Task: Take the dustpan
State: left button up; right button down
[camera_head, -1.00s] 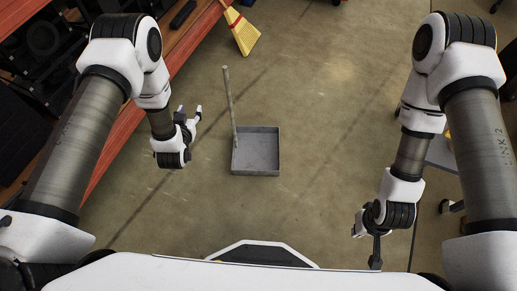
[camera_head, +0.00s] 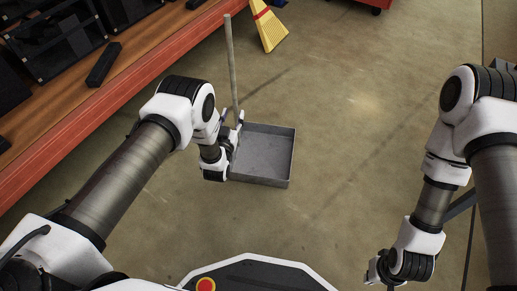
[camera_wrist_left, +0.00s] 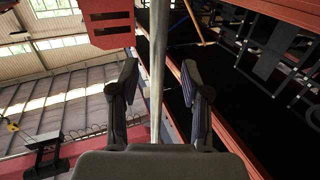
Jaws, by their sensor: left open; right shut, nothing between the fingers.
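The grey dustpan (camera_head: 265,155) is a square metal tray on the floor, left of centre in the head view. Its long thin handle (camera_head: 233,65) stands upright from the tray's left side. My left gripper (camera_head: 232,123) is open at the handle, by the tray's left edge. In the left wrist view the handle (camera_wrist_left: 157,75) runs between the two open fingers (camera_wrist_left: 160,95), with a gap on each side. My right gripper (camera_head: 375,270) is shut and empty, low at the right of the head view, well away from the dustpan.
A yellow broom (camera_head: 270,30) is at the top of the head view. An orange-edged shelf (camera_head: 105,108) with black boxes (camera_head: 55,38) runs along the left. The floor (camera_head: 365,130) right of the dustpan is clear.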

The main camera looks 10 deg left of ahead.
aim_at(235, 111)
pick_arm(q)
jog(key=w, duration=0.1)
jog(key=w+b, duration=0.1)
jog(key=w, duration=0.1)
jog(key=shift+w+d+f+b, duration=0.1)
jog(key=shift+d+f+b, duration=0.05)
jog(key=shift+f+b, duration=0.15)
jog(key=shift+w+r, duration=0.2)
jog(key=shift+w, duration=0.1)
jog(key=shift+r, duration=0.1)
pick_arm(e)
notch_tip(235, 111, down, 3)
jog(key=shift+r, duration=0.2)
pick_arm(q)
grip_shut()
jog(key=shift+r, duration=0.1)
